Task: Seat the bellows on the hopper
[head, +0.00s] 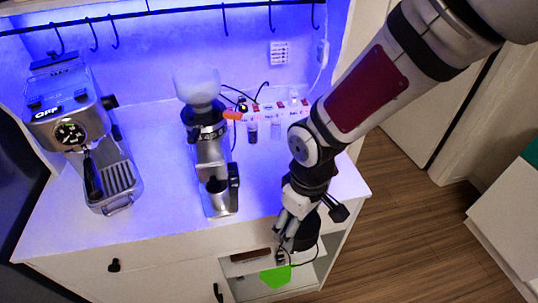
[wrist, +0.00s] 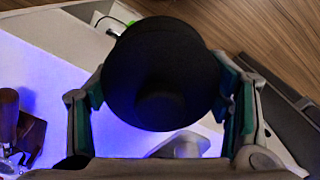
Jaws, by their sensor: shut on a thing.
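The bellows (wrist: 160,70) is a round, matte black cup-like piece in the wrist view. My gripper (wrist: 162,100) is shut on it, with a teal-padded finger at each side. In the head view my gripper (head: 292,222) is at the counter's front right edge, to the right of and in front of the grinder; the dark bellows (head: 304,236) shows partly there. The grinder (head: 212,165) stands upright mid-counter. Its pale hopper (head: 197,86) is on top with nothing black on it. The gripper and hopper are well apart.
An espresso machine (head: 85,130) stands at the left of the counter (head: 155,225). Small bottles (head: 252,132) and a power strip (head: 272,108) are behind the grinder. A hook rail (head: 170,11) runs above. A green item (head: 275,277) is in the open space below the counter.

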